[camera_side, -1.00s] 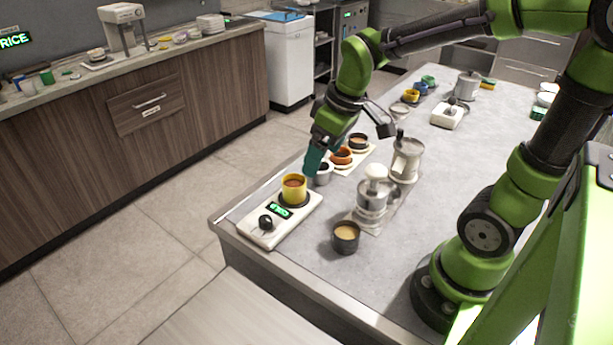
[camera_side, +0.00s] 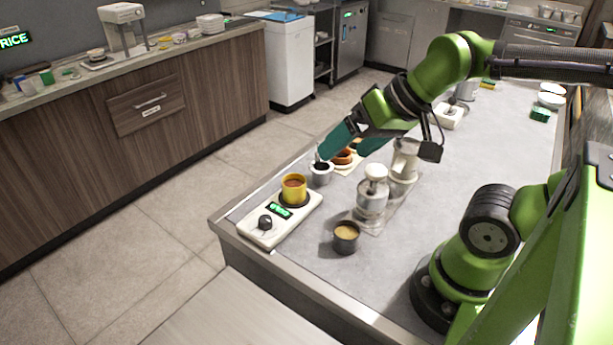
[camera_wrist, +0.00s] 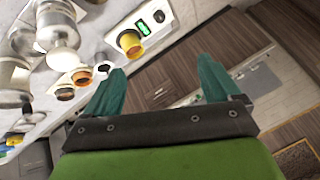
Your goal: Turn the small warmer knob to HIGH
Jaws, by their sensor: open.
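The small warmer (camera_side: 262,232) is a white box at the near left corner of the counter. Its black knob (camera_side: 265,222) is at the front end, beside a green-lit display (camera_side: 280,211); I cannot read the knob's setting. A yellow cup (camera_side: 294,188) of brown sauce stands on its dark plate. My gripper (camera_side: 345,148) has teal fingers and is open, above and behind the warmer, over the small metal pot. In the wrist view my fingers (camera_wrist: 160,85) are spread and empty; the warmer (camera_wrist: 152,14), the knob (camera_wrist: 159,16) and the yellow cup (camera_wrist: 130,42) are beyond them.
A small metal pot (camera_side: 321,176) and an orange cup (camera_side: 343,158) stand behind the warmer. Tall white-and-metal dispensers (camera_side: 372,196) and a dark cup of tan sauce (camera_side: 346,234) stand to its right. The counter front between warmer and dark cup is clear.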

